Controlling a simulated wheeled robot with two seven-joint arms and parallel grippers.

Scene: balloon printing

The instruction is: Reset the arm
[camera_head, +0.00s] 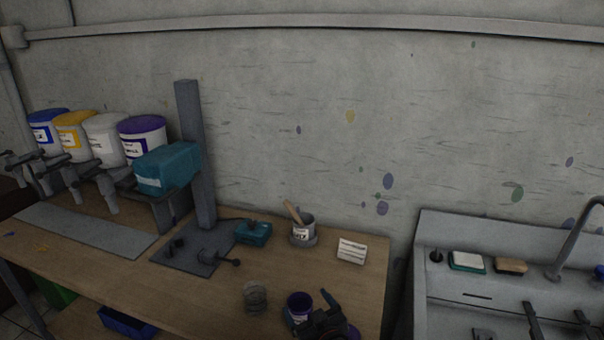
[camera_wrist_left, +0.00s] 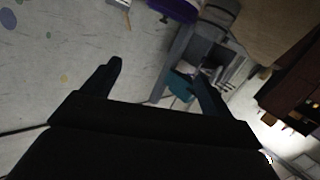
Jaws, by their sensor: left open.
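My left gripper (camera_head: 314,313) is at the bottom centre of the head view, by the front right part of the workbench (camera_head: 215,305). Its two dark fingers also show spread in the left wrist view (camera_wrist_left: 158,72), with nothing between them. A small purple-topped cup (camera_head: 299,301) is right beside the gripper in the head view. I cannot tell whether they touch. A purple container (camera_wrist_left: 178,9) shows at the top of the left wrist view. My right gripper cannot be made out in either view.
A grey post (camera_head: 191,150) with a teal block (camera_head: 168,168) stands on the bench. Paint buckets (camera_head: 103,135) line the left. A cup with a wooden stick (camera_head: 302,230), a white card (camera_head: 351,251) and a glass jar (camera_head: 255,297) stand nearby. A sink (camera_head: 430,290) is at right.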

